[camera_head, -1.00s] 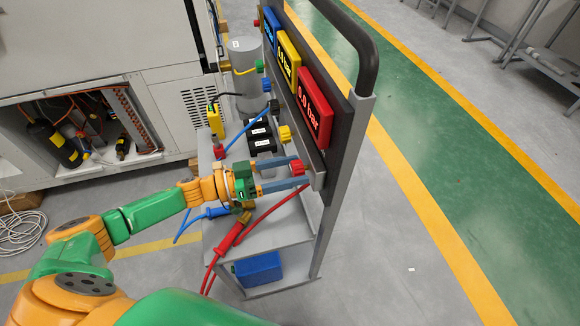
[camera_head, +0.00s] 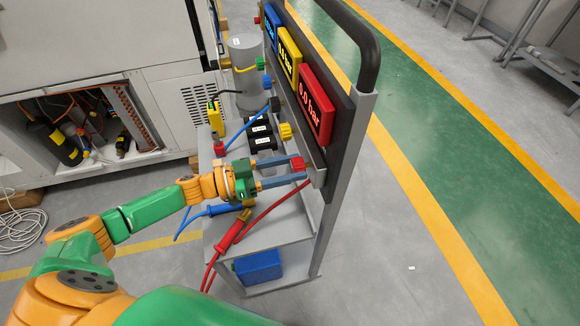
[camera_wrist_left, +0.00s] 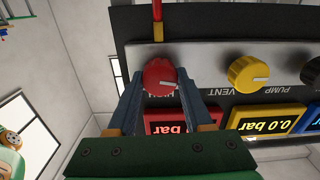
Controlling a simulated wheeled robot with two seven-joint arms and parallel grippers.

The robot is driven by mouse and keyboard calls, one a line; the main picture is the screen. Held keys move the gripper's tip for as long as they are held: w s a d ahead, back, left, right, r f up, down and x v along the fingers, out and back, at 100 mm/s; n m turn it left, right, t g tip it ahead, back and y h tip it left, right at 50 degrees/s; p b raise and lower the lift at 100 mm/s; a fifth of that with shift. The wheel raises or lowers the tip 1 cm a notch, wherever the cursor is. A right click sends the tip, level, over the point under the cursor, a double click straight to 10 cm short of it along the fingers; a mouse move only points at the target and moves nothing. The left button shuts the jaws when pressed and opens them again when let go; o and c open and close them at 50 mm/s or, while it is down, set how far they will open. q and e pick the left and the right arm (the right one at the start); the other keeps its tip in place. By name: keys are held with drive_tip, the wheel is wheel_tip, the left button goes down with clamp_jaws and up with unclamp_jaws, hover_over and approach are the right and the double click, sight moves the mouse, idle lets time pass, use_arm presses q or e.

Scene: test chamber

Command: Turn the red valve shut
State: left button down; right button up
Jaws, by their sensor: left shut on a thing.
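The red valve (camera_head: 298,164) is a small knob on the panel's lower edge, below the red display (camera_head: 316,107), which reads what looks like 0.0 bar. It also shows in the left wrist view (camera_wrist_left: 159,76), with a pale pointer mark on its face. My left gripper (camera_head: 294,170) reaches in from the left and is shut on the red valve, one finger on each side. In the left wrist view the fingers (camera_wrist_left: 158,98) flank the knob. The word by the knob is partly hidden by the gripper. My right gripper is in no view.
A yellow knob (camera_head: 286,131) is beside the red one, and a yellow display (camera_head: 289,53) and blue display (camera_head: 270,26) sit along the panel. Red hoses (camera_head: 230,237) and a blue box (camera_head: 258,266) are on the grey cart (camera_head: 280,236). The green floor lane is clear.

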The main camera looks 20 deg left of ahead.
use_arm(q)
drive_tip(key=m, duration=0.4)
drive_tip(key=shift+m+b, duration=0.3)
drive_tip(key=shift+b, duration=0.1)
drive_tip(key=m+b, duration=0.1)
drive_tip(key=m, duration=0.2)
drive_tip(key=shift+f+m, duration=0.1)
drive_tip(key=shift+m, duration=0.2)
drive_tip(key=m+b, duration=0.1)
drive_tip(key=m, duration=0.2)
drive_tip(key=shift+m, duration=0.3)
drive_tip(key=shift+m+b, duration=0.7)
drive_tip(key=shift+m, duration=1.1)
drive_tip(key=shift+c, duration=1.5)
unclamp_jaws()
drive_tip(key=shift+s, duration=0.1)
